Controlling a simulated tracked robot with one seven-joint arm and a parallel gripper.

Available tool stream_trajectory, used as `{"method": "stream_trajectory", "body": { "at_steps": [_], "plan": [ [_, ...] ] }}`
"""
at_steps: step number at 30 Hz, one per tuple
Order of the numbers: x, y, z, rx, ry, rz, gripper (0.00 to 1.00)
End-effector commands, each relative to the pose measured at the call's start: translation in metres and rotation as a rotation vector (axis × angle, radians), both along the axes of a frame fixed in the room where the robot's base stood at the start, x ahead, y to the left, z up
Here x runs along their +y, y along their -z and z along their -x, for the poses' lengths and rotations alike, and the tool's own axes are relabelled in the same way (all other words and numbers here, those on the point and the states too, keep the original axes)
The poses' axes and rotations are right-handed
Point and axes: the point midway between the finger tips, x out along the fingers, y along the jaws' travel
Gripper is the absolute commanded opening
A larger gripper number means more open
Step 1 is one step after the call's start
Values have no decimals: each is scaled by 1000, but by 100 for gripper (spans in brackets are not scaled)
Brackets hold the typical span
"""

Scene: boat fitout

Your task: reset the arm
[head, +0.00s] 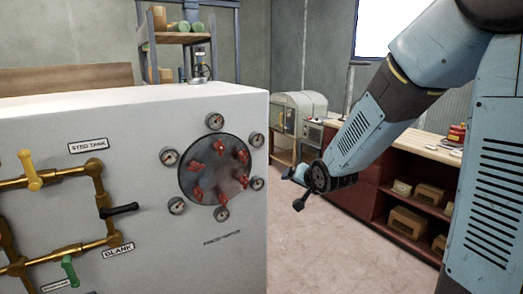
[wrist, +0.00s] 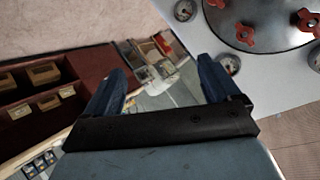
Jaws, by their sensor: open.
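My gripper (head: 296,190) is in the right half of the head view, at the end of my blue arm, in the air to the right of the white cabinet (head: 120,240). In the wrist view my gripper (wrist: 165,88) shows two dark blue fingers set wide apart, with nothing between them. It touches nothing that I can see. The cabinet's round plate (head: 215,170) with several red knobs is to the left of my gripper in the head view. The plate also shows at the top right of the wrist view (wrist: 265,22).
Several gauges (head: 169,157) ring the plate. Brass pipes (head: 75,172) with yellow, black and green handles are on the cabinet's left. A dark red shelf bench (head: 365,190) with boxes stands behind my arm. A grey-green machine (head: 297,112) stands at the back. Open floor (head: 310,255) lies below my gripper.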

Motion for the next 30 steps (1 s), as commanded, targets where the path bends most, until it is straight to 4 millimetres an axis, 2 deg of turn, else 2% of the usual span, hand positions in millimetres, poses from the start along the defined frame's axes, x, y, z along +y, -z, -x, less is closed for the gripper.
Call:
{"method": "stream_trajectory", "body": {
  "at_steps": [3,8,14,21,30],
  "plan": [
    [-19,-21,20,28,7,97,89],
    [-42,-43,52,83,9,211,89],
    [-69,-68,100,160,1,321,89],
    [-94,-94,166,261,-35,410,89],
    [-113,-111,253,378,-126,459,89]
  ]
}}
